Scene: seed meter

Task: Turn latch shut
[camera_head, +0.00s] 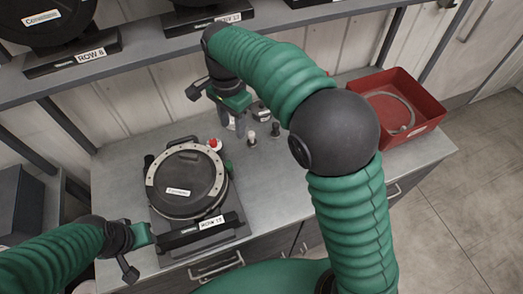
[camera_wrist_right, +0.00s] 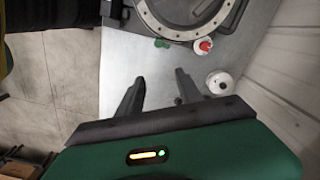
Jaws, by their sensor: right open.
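The seed meter (camera_head: 181,190), a round dark housing with a pale bolted rim, lies on a bench stand labelled ROW 17. It shows partly in the right wrist view (camera_wrist_right: 185,12). A red-and-white knob (camera_head: 214,144) (camera_wrist_right: 204,45) and a green knob (camera_head: 228,167) (camera_wrist_right: 162,43) sit at its rim; I cannot tell which part is the latch. My right gripper (camera_head: 236,128) (camera_wrist_right: 158,78) is open and empty, behind and right of the meter, apart from both knobs. My left gripper (camera_head: 147,236) is by the stand's front-left; its fingers are unclear.
Small pieces (camera_head: 252,137) stand on the bench (camera_head: 275,180) right of my right gripper; a white round piece (camera_wrist_right: 221,83) is near its finger in the wrist view. A red bin (camera_head: 428,112) holds a ring. A shelf (camera_head: 140,52) with more meters runs behind.

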